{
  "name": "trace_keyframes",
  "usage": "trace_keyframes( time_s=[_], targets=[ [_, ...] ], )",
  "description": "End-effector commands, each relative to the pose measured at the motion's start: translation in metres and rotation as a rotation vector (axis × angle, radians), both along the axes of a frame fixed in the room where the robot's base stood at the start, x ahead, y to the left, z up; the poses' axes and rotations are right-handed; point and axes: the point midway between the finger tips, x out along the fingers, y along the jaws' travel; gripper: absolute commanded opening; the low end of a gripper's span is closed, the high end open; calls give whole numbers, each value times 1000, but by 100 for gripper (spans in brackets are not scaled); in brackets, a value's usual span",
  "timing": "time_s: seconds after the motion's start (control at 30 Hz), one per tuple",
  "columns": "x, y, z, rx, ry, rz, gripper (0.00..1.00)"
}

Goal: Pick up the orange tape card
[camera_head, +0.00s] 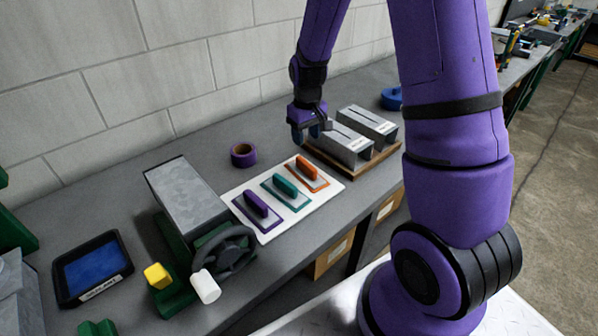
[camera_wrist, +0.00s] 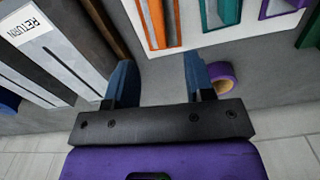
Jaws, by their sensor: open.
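The orange tape card (camera_head: 307,168) lies at the right end of a white mat (camera_head: 262,234) on the grey bench, with an orange raised grip on its flat plate. In the wrist view the orange card (camera_wrist: 154,22) is at the top, partly cut off, beyond my fingers. My gripper (camera_head: 305,133) is open and empty, above the bench just behind the orange card and apart from it. In the wrist view the gap between my two blue fingers (camera_wrist: 160,82) shows only grey bench.
A teal card (camera_head: 286,188) and a purple card (camera_head: 257,208) share the mat. A purple tape roll (camera_head: 243,155) stands behind it. Grey metal boxes (camera_head: 367,124) on a wooden base are close to the right of my gripper. A machine with a handwheel (camera_head: 226,250) is at left.

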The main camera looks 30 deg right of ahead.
Motion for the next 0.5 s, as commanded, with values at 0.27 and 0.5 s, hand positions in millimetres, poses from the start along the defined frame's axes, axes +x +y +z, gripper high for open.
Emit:
trace_keyframes(
  time_s=[0.27, 0.5],
  targets=[
    [1, -2, -32, 0, 11, 0, 49],
    [1, -2, -60, -1, 9, 2, 49]
  ],
)
